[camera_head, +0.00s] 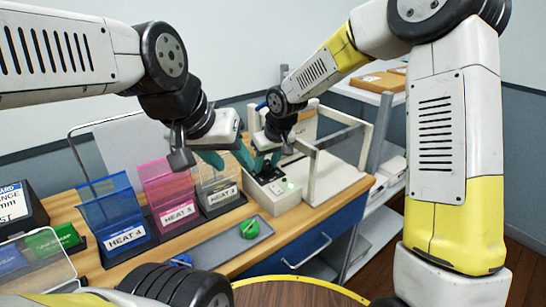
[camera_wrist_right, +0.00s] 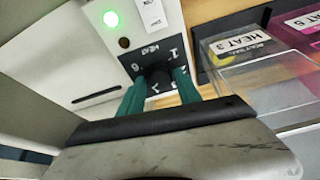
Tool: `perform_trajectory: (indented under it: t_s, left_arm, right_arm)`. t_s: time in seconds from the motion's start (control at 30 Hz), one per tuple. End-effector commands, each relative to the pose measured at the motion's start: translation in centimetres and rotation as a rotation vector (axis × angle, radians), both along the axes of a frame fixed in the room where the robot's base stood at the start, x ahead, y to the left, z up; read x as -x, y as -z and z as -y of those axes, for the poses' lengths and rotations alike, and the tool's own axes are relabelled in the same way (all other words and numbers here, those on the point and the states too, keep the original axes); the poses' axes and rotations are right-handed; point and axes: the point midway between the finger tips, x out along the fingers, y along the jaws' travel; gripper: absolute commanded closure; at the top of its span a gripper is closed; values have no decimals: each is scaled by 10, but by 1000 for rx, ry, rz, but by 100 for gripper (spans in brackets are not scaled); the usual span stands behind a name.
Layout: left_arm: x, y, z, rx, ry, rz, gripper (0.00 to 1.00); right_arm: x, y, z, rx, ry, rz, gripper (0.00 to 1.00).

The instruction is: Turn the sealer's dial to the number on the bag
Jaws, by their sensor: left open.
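The sealer (camera_head: 275,203) is a pale box on the wooden bench with a lit green lamp. Its black dial (camera_wrist_right: 156,76), marked HEAT with numbers around it, shows in the right wrist view. My right gripper (camera_head: 268,166) has its teal fingers on both sides of the dial and seems shut on it; the dial's pointer is hidden. A clear bag (camera_head: 213,178) stands left of the sealer; its label reads HEAT 3 in the right wrist view (camera_wrist_right: 240,45). A pink bag (camera_head: 167,185) and a blue bag (camera_head: 108,212), labelled HEAT 4, stand further left. My left gripper (camera_head: 230,160) is open by the clear bag.
A grey tray (camera_head: 220,249) with a green round item (camera_head: 250,229) lies in front of the bags. A pale upright frame (camera_head: 338,150) stands behind and right of the dial. White shelves (camera_head: 375,222) are at the right. A dark sign box (camera_head: 20,208) is at far left.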

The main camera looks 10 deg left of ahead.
Motion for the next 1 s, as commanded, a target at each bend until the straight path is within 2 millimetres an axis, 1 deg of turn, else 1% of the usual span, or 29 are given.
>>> perform_trajectory:
  t_s: [0.03,0.1,0.17,0.2,0.33,0.53,0.83,0.87,0.93,0.97,1.0]
  left_arm:
    - [0,0,0,0,0,0,55]
    - [0,0,0,0,0,0,55]
    - [0,0,0,0,0,0,55]
    - [0,0,0,0,0,0,55]
    - [0,0,0,0,0,0,55]
    - [0,0,0,0,0,0,55]
    - [0,0,0,0,0,0,55]
    - [0,0,0,0,0,0,55]
    - [0,0,0,0,0,0,55]
    - [0,0,0,0,0,0,55]
    - [0,0,0,0,0,0,55]
  right_arm:
    - [0,0,0,0,0,0,72]
    - [0,0,0,0,0,0,86]
    - [0,0,0,0,0,0,97]
    - [0,0,0,0,0,0,100]
    - [0,0,0,3,-23,1,100]
    - [0,0,0,13,-124,13,100]
    - [0,0,0,14,-138,14,100]
    - [0,0,0,14,-138,14,63]
    - [0,0,0,14,-137,14,49]
    - [0,0,0,14,-137,14,46]
    - [0,0,0,14,-137,14,46]
